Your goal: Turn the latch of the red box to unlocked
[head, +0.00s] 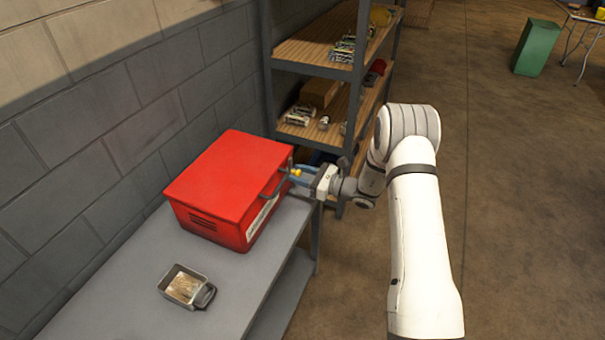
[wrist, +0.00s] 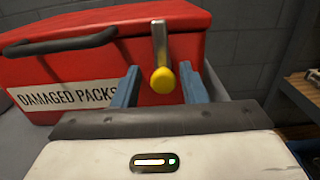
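The red box (head: 225,185) stands on a grey bench against the block wall. Its front, with a dark handle (wrist: 60,42) and a "DAMAGED PACKS" label (wrist: 68,94), faces my arm. The latch (wrist: 160,45) is a metal lever with a yellow knob (wrist: 163,80) at its lower end, and it hangs about straight down in the wrist view. My gripper (wrist: 160,88) is open, its two blue fingers on either side of the knob with gaps to both. The gripper also shows in the head view (head: 299,173) at the box's front. Whether it touches the box is unclear.
The grey bench (head: 235,275) carries a small grey tray (head: 187,286) with light-coloured contents, left of my arm. A metal shelf unit (head: 330,60) with boxes and small items stands just behind my gripper. The floor at right is open, with a green bin (head: 537,47) far back.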

